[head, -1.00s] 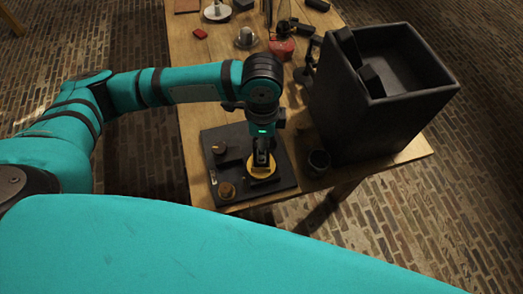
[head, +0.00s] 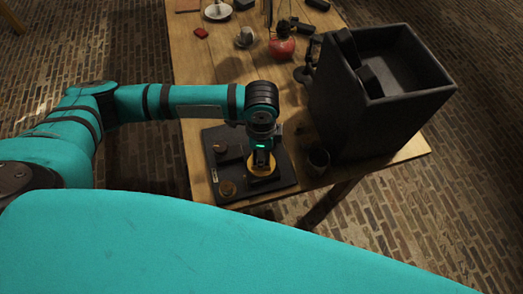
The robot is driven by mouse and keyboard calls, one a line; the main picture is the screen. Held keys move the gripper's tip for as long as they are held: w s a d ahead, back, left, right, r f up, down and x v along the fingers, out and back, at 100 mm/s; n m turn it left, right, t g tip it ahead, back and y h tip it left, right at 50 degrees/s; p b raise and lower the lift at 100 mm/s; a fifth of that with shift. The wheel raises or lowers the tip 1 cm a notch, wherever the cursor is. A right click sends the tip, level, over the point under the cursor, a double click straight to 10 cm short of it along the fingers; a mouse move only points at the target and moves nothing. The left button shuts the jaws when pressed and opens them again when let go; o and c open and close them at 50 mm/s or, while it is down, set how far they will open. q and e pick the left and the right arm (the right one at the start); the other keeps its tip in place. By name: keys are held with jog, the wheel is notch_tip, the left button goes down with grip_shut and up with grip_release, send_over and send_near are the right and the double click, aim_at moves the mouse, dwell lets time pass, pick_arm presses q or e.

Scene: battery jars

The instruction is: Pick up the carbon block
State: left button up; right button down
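My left gripper (head: 262,162) points down over a yellow disc (head: 257,180) on a dark square tray (head: 249,196) at the table's near end. Its fingers are dark and small here, and I cannot tell whether they are open, shut or holding something. A low dark block (head: 230,154) lies on the tray just left of the gripper, apart from it. It may be the carbon block, but I cannot be sure. Two brownish round pieces, one at the back (head: 219,147) and one at the front (head: 227,187), are also on the tray. My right gripper is not in view.
A tall open black box (head: 385,115) stands right of the tray, with a small dark cup (head: 318,160) between them. The table's left middle is mostly clear.

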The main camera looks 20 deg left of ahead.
pick_arm(q)
jog(key=shift+c, duration=1)
grip_shut()
jog(key=shift+r, duration=0.1)
